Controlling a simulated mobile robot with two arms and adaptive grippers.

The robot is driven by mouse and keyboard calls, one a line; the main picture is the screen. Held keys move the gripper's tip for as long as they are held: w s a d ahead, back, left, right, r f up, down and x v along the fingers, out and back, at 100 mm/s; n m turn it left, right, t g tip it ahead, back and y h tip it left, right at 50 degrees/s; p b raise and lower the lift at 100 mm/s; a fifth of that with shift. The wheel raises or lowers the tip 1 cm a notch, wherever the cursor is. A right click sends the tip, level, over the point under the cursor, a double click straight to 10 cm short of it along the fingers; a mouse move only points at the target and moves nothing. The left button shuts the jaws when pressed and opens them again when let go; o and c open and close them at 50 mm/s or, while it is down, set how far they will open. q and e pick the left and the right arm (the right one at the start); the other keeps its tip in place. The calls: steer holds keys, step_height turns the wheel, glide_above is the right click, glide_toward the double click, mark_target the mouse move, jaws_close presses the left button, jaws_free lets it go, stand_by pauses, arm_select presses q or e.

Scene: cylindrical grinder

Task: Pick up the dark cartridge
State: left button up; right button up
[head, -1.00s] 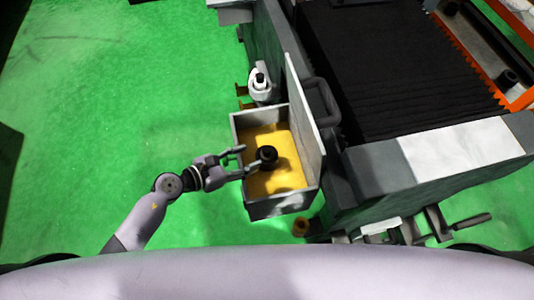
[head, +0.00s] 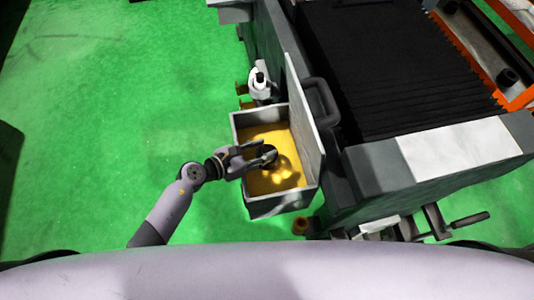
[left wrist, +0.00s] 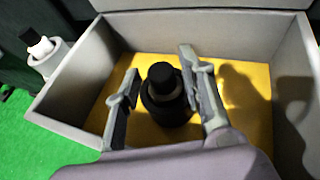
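The dark cartridge (left wrist: 165,93) stands upright on the yellow floor of an open grey box (left wrist: 75,92). It is black and round, with a narrower top. In the head view the cartridge (head: 269,155) is partly hidden by my left gripper (head: 268,154). In the left wrist view the two fingers of my left gripper (left wrist: 160,75) are spread apart, one on each side of the cartridge. A gap shows between the cartridge and each finger. My right gripper is not in view.
The box lid (head: 303,110) stands open on the right, against a large grey machine (head: 440,165). A white bottle (head: 260,85) with a black top stands behind the box; it also shows in the left wrist view (left wrist: 46,52). Green floor (head: 110,110) lies free on the left.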

arm_select(q)
jaws_close()
stand_by(0.3)
steer(key=shift+r, duration=0.15)
stand_by(0.3)
